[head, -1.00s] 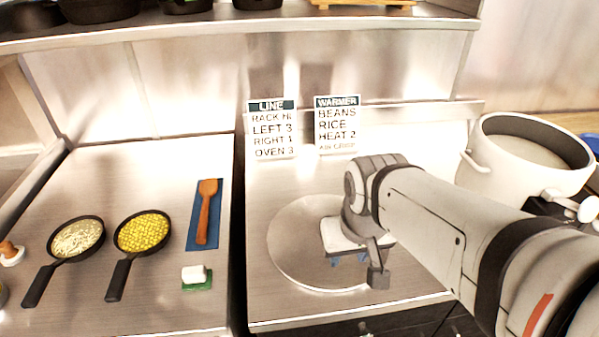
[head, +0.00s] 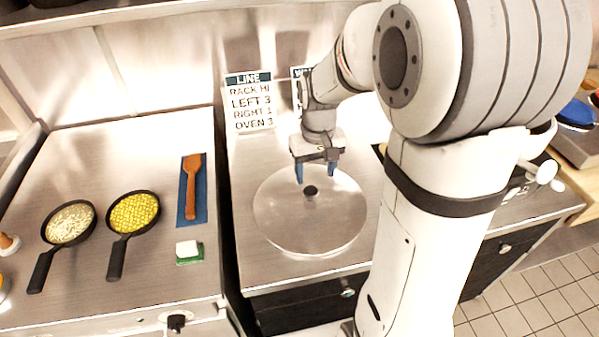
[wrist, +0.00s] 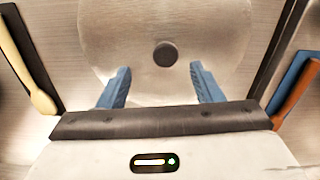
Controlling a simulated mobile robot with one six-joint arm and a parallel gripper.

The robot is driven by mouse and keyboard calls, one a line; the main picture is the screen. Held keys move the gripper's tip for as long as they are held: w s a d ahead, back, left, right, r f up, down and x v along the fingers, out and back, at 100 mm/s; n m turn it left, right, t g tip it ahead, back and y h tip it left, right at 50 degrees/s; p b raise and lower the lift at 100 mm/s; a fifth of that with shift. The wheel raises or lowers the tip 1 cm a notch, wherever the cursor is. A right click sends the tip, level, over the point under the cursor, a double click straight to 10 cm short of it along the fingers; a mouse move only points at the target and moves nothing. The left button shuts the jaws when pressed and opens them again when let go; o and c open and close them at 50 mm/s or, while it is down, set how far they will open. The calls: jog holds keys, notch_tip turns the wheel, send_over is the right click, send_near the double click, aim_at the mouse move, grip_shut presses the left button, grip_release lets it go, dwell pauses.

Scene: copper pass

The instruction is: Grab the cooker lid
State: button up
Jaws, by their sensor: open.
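The cooker lid (head: 290,225) is a round, flat, shiny metal disc with a small dark knob (head: 310,190) at its middle. It lies on the steel counter right of the gap. In the wrist view the lid (wrist: 200,30) fills the middle, and its knob (wrist: 165,54) is just beyond the fingertips, roughly centred between them. My gripper (head: 316,176) is open above the lid, its blue fingers pointing down near the knob. The gripper also shows in the wrist view (wrist: 160,78), with nothing between its fingers.
Left of the gap stand two pans, one with pale food (head: 70,222) and one with yellow food (head: 134,213). An orange spatula (head: 191,185) lies on a blue mat, near a white block (head: 187,248) on green. A LINE sign (head: 249,102) stands behind. My arm covers the right side.

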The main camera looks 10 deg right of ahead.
aim_at(311, 190)
jog(key=shift+w+f, duration=0.2)
jog(key=shift+f, duration=0.1)
jog(key=f, duration=0.5)
jog(key=f+p, duration=0.1)
jog(key=f, duration=0.1)
jog(key=shift+w+a+f, duration=0.15)
jog(key=shift+a+f, duration=0.1)
jog(key=shift+a, duration=0.15)
jog(key=shift+c, duration=0.5)
grip_shut()
